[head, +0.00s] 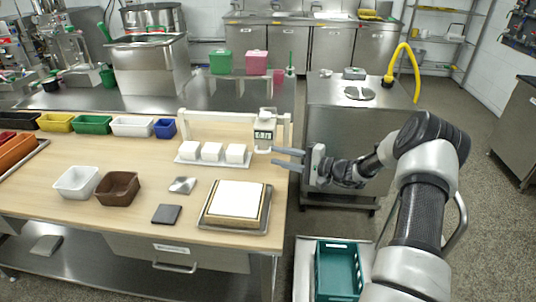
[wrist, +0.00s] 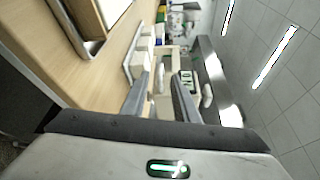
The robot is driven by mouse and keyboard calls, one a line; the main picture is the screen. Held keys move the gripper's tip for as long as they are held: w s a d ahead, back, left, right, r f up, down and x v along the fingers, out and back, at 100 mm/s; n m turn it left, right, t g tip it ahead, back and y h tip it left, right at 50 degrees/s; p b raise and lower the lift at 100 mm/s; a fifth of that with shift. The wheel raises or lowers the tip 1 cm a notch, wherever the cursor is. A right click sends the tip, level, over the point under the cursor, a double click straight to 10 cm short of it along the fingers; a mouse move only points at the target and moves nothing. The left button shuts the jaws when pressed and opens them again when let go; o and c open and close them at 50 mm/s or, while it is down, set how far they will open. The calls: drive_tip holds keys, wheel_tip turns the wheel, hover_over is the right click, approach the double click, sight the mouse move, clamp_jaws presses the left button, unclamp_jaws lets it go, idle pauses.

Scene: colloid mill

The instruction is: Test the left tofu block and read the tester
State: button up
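Three white tofu blocks sit in a row on a white tray (head: 214,162); the left block (head: 186,150) is farthest from my gripper. The tester (head: 264,143) is a pale upright device with a dark-framed display, at the table's right edge beside the right block. Its display also shows, turned sideways, in the wrist view (wrist: 187,77); I cannot read its digits with certainty. My gripper (head: 273,157) is open, its two fingers pointing left toward the tester's lower part. In the wrist view (wrist: 161,76) the fingers are apart, with nothing clearly held between them.
A cream rail (head: 215,120) stands behind the blocks. In front are a framed white slab on a metal tray (head: 208,222), a dark square (head: 166,214), a metal piece (head: 183,185), and white (head: 76,182) and brown (head: 118,188) bins. Colored bins line the back left.

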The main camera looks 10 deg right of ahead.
sight(266, 130)
drive_tip(key=shift+x, duration=2.4)
clamp_jaws()
